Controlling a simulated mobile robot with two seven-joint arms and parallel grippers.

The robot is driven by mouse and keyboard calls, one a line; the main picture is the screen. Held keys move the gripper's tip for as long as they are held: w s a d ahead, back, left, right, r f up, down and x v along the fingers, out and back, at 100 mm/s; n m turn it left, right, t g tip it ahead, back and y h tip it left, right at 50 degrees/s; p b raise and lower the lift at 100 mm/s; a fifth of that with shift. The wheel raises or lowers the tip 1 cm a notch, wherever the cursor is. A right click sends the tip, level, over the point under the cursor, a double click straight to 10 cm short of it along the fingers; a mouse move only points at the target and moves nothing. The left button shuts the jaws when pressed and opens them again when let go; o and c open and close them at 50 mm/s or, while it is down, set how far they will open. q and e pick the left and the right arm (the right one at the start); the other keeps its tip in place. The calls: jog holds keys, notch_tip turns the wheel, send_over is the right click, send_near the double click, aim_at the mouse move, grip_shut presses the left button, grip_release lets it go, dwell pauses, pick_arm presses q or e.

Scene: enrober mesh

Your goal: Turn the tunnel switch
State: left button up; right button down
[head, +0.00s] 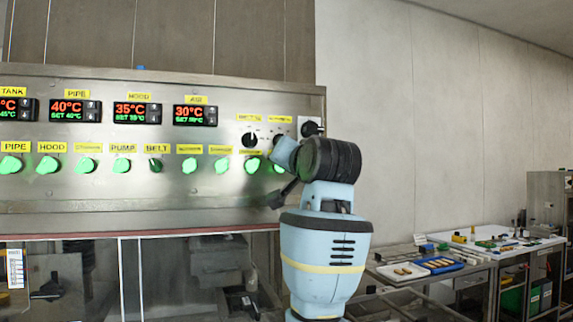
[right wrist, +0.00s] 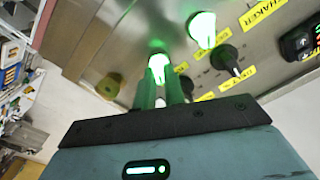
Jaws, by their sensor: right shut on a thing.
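The switch in my right gripper is a lit green knob (right wrist: 158,66) on the steel panel; its label is hidden or unreadable, so I cannot confirm it as the tunnel switch. My right gripper (right wrist: 161,90) is shut on this knob, its two fingers on either side, tinted green by the glow. In the head view the knob (head: 279,168) is at the right end of the lit row, partly behind my right arm, and the fingertips are hidden. A neighbouring lit green knob (right wrist: 202,28) stands beside it in the wrist view. My left gripper is not in view.
The control panel (head: 150,205) carries several green knobs and red temperature displays (head: 196,115). A black knob (head: 249,139) sits just above the row, close to my gripper; a black knob (right wrist: 224,58) also shows in the wrist view. Benches (head: 480,262) stand at right.

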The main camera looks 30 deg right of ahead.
dwell(0.4)
jog(key=c, duration=1.5)
grip_release()
jog(key=shift+s, duration=0.1)
jog(key=v, duration=0.7)
jog(key=shift+s+a, duration=0.1)
jog(key=shift+s, duration=0.2)
